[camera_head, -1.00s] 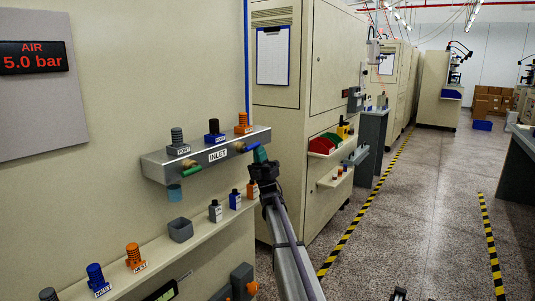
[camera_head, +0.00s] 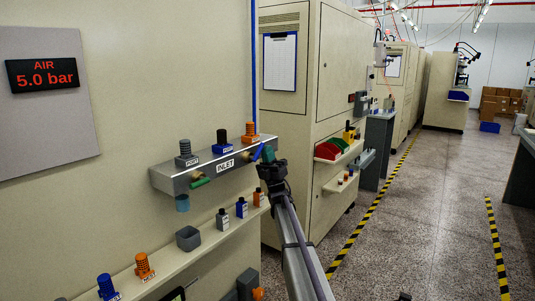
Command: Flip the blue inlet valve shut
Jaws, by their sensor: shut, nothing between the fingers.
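The grey metal manifold (camera_head: 165,180) with the INLET label (camera_head: 226,165) is fixed to the cream cabinet wall. The blue valve lever (camera_head: 257,152) is at its right end and slants up to the right. My gripper (camera_head: 268,154) is shut and empty, its teal fingertips right beside the blue lever. I cannot tell whether they touch it. The lever's outer end is partly hidden by the fingers. A green lever (camera_head: 201,182) is on the left part of the manifold's front and lies nearly along it.
Grey, blue and orange fittings (camera_head: 222,143) stand on the manifold. Below, a shelf (camera_head: 205,236) holds small bottles, a grey cup (camera_head: 188,238) and more fittings. The display (camera_head: 43,74) reads AIR 5.0 bar. The aisle to the right is clear.

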